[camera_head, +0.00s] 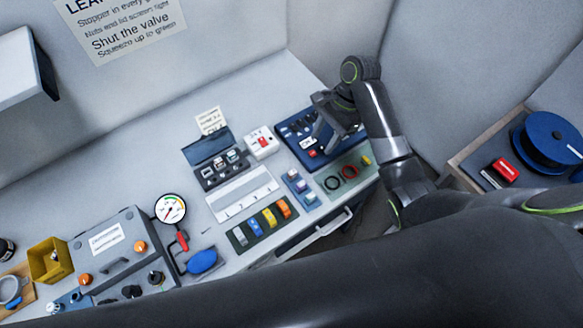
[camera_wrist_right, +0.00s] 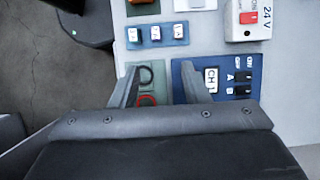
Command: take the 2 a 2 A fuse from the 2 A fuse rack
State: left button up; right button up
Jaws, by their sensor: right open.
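A small blue rack (camera_head: 300,188) stands near the front edge of the bench, holding three small pale-topped fuses; it also shows in the right wrist view (camera_wrist_right: 158,43). The fuse markings are too small to read, so I cannot confirm the 2 A rating. My right gripper (camera_head: 325,148) is over the blue panel and green mat, to the right of the rack. In the right wrist view its two fingers (camera_wrist_right: 158,80) are apart with nothing between them, and the rack lies just beyond the fingertips. My left gripper is not in view.
Beside the rack are a green mat (camera_head: 328,184) with rings, a dark blue panel (camera_head: 290,128), a 24 V box (camera_head: 261,142) and a dark tray of coloured blocks (camera_head: 243,239). A gauge (camera_head: 170,208) stands left.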

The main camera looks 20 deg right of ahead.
notch_tip(320, 180, down, 4)
jog(key=s+a+b, duration=0.1)
jog(key=s+b, duration=0.1)
jog(key=b, duration=0.5)
send_over(302, 184)
jog(key=w+d, duration=0.1)
jog(key=d, duration=0.1)
notch_tip(302, 184, down, 6)
jog(key=shift+d+p+x, duration=0.15)
jog(key=shift+p+x, duration=0.25)
jog(key=shift+x, duration=1.1)
jog(key=shift+d+p+x, duration=0.15)
jog(key=shift+p+x, duration=0.2)
jog(key=shift+x, duration=1.15)
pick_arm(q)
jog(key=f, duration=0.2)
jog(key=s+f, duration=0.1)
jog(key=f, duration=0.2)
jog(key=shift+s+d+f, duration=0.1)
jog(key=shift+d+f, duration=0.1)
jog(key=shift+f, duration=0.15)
pick_arm(e)
jog(key=shift+f, duration=0.15)
grip_shut()
